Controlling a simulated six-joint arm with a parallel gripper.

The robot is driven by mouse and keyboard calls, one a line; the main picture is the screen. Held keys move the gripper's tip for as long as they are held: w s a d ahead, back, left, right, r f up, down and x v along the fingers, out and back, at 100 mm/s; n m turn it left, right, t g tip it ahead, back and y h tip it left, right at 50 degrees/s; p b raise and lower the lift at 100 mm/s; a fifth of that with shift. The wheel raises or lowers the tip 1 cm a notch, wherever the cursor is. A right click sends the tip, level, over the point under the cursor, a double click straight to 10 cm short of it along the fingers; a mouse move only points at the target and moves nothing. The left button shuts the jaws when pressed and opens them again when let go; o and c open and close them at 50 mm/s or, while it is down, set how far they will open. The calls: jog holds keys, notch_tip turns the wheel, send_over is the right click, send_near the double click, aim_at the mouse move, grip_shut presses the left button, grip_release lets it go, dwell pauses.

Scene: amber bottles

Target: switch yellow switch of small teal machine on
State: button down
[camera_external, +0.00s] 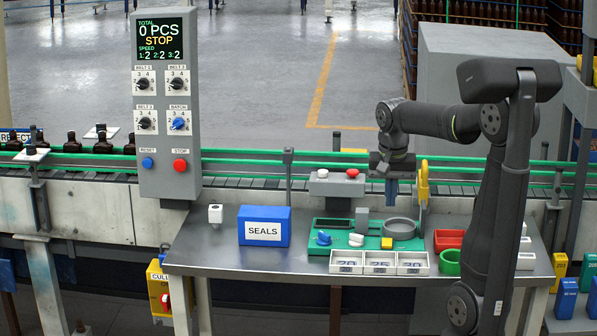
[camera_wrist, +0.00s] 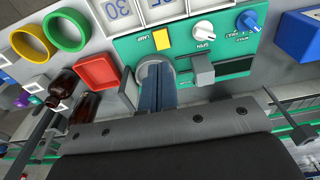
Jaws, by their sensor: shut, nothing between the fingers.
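The small teal machine (camera_external: 327,247) sits on the grey table; its teal top (camera_wrist: 140,47) also shows in the wrist view. Its yellow switch (camera_external: 387,243) is a small block near the front edge, and it shows in the wrist view (camera_wrist: 162,39) beside a printed label. A white knob (camera_wrist: 203,30) and a blue knob (camera_wrist: 249,20) are on the same panel. My gripper (camera_external: 391,203) is shut and empty, pointing down above the back of the machine near its grey ring (camera_external: 400,227). In the wrist view its blue fingers (camera_wrist: 159,108) partly cover that ring, apart from the switch.
White numbered trays (camera_external: 380,271) line the machine's front. A red tray (camera_external: 447,240) and green ring (camera_external: 449,269) are at right. A blue SEALS box (camera_external: 264,240) stands left. A grey box with a red button (camera_external: 352,173) and conveyor rails (camera_external: 250,152) are behind.

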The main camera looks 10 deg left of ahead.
aim_at(388, 238)
jog(key=r, duration=0.3)
jog(key=shift+s+r, duration=0.25)
jog(key=shift+w+t, duration=0.3)
jog(key=shift+w, duration=0.4)
jog(key=f, duration=0.4)
jog(key=w+f, duration=0.1)
jog(key=f, duration=0.4)
jog(key=w+f, duration=0.1)
jog(key=f, duration=0.3)
jog(key=shift+f, duration=0.4)
